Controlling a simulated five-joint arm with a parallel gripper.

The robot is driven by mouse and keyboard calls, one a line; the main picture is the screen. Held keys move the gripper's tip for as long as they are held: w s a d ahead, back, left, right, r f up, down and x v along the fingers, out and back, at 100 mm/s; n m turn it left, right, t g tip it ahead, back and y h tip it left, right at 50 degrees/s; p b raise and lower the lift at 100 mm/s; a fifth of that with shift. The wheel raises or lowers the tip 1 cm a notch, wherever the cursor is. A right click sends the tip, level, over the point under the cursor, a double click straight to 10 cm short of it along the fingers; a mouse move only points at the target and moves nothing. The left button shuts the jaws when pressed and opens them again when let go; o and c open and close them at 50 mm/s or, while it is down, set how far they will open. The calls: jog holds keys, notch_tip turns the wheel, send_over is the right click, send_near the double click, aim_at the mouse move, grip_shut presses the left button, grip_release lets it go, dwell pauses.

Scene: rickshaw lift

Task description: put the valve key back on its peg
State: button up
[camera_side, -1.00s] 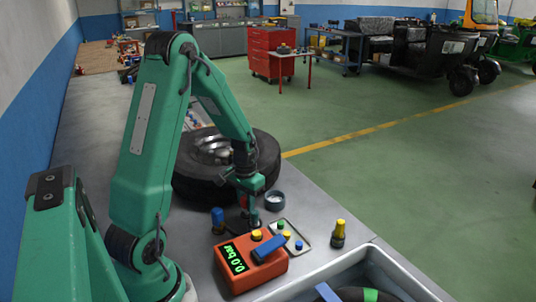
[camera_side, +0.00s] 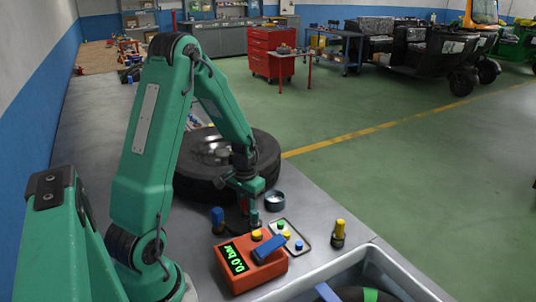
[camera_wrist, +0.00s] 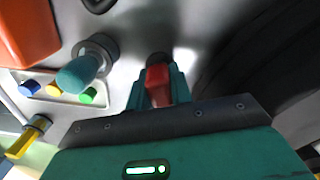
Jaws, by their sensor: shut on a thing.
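My gripper (camera_side: 247,205) is shut on a red piece (camera_wrist: 157,82), which I take to be the valve key. The red piece also shows between the fingers in the side view (camera_side: 244,205); its lower end is hidden. A teal-topped post (camera_wrist: 78,74) on a round grey base stands left of my gripper in the wrist view. It also shows in the side view (camera_side: 254,217), close beside the fingers. A blue-topped post (camera_side: 217,220) and a yellow-topped post (camera_side: 339,230) stand on the bench. I cannot tell which post, if any, is the key's peg.
An orange gauge box (camera_side: 249,268) reading 0.0 bar stands in front. A small tray (camera_side: 304,246) holds coloured caps. A pale bin (camera_side: 385,262) is at front right.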

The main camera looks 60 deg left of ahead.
jog(key=shift+f, duration=0.2)
jog(key=o, duration=1.2)
jog(key=shift+r, duration=0.2)
jog(key=shift+r, duration=3.35)
